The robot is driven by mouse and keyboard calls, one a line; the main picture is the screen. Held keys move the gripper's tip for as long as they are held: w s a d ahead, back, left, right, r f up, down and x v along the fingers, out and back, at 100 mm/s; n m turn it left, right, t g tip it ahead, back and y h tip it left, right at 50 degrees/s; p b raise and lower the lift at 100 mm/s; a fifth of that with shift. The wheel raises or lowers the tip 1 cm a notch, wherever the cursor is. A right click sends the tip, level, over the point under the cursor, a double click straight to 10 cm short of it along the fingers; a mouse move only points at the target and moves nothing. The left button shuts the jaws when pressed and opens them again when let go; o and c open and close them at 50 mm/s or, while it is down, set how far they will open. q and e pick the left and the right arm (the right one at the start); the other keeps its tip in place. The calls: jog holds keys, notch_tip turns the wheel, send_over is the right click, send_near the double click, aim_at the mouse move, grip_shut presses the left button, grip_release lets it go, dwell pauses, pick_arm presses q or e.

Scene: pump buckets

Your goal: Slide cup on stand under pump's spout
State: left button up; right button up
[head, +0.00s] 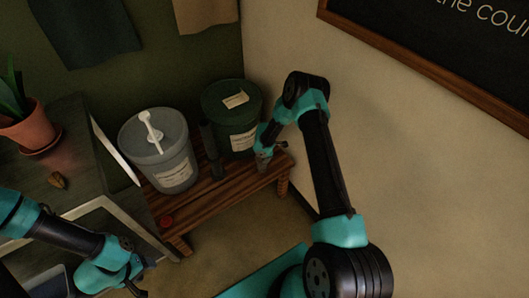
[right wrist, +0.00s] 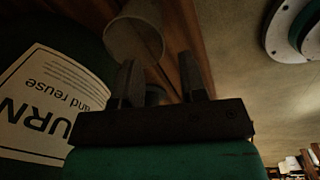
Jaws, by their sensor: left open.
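A grey bucket (head: 160,158) with a white pump (head: 152,130) on its lid stands on the wooden stand (head: 215,195). A pale cup (right wrist: 135,38) shows in the right wrist view, just beyond the fingertips; in the head view a small brownish shape (head: 262,164) under the right gripper may be this cup. My right gripper (right wrist: 160,75) has its fingers apart, with the cup beyond them, not clearly between them. It is low at the right end of the stand in the head view (head: 268,150). My left gripper (head: 136,284) is open and empty at the lower left, away from the stand.
A dark green bucket (head: 243,141) with a label stands behind, next to a dark upright object (head: 211,152). A red round thing (head: 167,221) lies at the stand's near left end. A potted plant (head: 32,128) sits on the counter at left. The stand's front strip is mostly clear.

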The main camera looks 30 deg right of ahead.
aim_at(264, 167)
jog(key=f, duration=0.9)
jog(key=shift+w+d+f, duration=0.1)
jog(key=shift+w+f, duration=0.05)
jog(key=shift+w, duration=0.1)
grip_shut()
